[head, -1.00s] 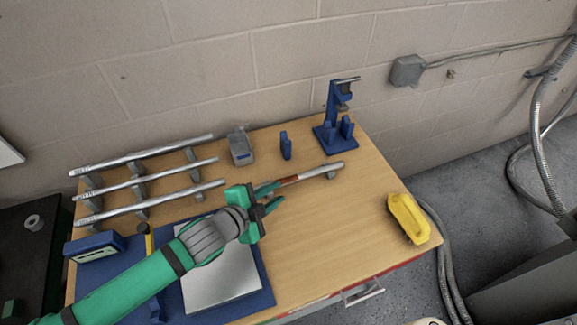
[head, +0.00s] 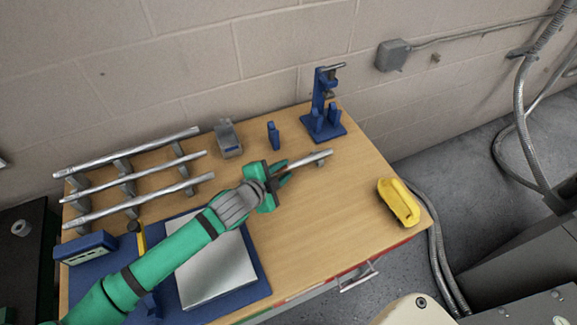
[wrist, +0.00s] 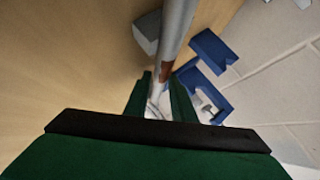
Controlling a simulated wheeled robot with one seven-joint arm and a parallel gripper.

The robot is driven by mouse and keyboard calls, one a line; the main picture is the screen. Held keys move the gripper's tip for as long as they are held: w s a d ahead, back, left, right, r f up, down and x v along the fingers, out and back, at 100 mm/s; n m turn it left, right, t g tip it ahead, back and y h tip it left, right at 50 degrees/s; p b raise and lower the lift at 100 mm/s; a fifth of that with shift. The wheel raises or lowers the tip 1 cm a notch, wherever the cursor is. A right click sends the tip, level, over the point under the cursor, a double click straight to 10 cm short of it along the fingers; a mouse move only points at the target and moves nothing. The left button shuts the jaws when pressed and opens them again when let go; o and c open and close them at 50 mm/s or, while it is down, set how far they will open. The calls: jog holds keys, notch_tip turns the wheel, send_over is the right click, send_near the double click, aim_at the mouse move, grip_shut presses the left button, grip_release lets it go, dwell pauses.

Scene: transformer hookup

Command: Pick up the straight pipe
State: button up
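In the wrist view the pipe (wrist: 178,25) runs down from the top edge and has a reddish-brown band. In the wrist view the gripper (wrist: 160,98) has one finger on each side of the pipe's line. My gripper hides the near end of the pipe, and contact with the fingers cannot be told.
Several grey supports at the left carry three long pipes (head: 138,185). A blue stand (head: 322,125) and a small blue holder (head: 273,136) stand at the back, beside a grey bin (head: 228,140).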

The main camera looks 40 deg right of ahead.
jog(key=shift+w+d+f, duration=0.1)
jog(key=shift+d, duration=0.05)
grip_shut()
